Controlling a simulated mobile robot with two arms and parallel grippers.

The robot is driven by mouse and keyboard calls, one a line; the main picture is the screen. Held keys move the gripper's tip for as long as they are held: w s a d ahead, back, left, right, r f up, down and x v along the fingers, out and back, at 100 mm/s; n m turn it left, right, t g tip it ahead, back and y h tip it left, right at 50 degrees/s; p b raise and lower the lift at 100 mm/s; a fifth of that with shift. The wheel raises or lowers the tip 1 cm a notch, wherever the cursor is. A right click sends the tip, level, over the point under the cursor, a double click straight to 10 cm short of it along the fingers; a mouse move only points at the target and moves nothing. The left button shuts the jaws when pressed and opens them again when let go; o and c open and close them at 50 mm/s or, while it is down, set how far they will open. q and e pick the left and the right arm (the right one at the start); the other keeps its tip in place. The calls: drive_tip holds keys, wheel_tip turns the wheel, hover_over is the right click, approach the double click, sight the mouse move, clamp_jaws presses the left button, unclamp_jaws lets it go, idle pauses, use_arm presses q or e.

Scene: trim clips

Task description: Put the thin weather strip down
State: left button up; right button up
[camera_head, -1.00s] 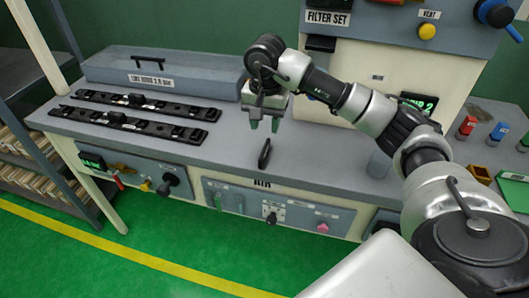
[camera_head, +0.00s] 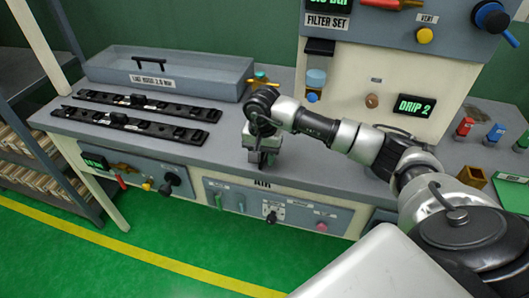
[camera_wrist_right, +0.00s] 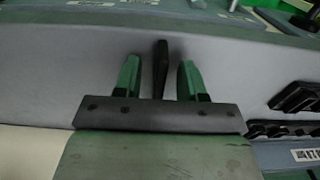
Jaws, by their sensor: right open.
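The thin weather strip (camera_wrist_right: 160,68) is a narrow black piece. In the right wrist view it lies between the two green fingers of my right gripper (camera_wrist_right: 158,80), with a gap on either side. My right gripper (camera_head: 262,164) is open and low over the bench near its front edge. In the head view the gripper hides the strip. My left gripper is not in view.
Two black rails with clips, the rear one (camera_head: 148,103) and the front one (camera_head: 130,124), lie on the bench (camera_head: 222,150) at the left. A grey lidded tray (camera_head: 170,70) stands behind them.

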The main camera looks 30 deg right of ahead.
clamp_jaws()
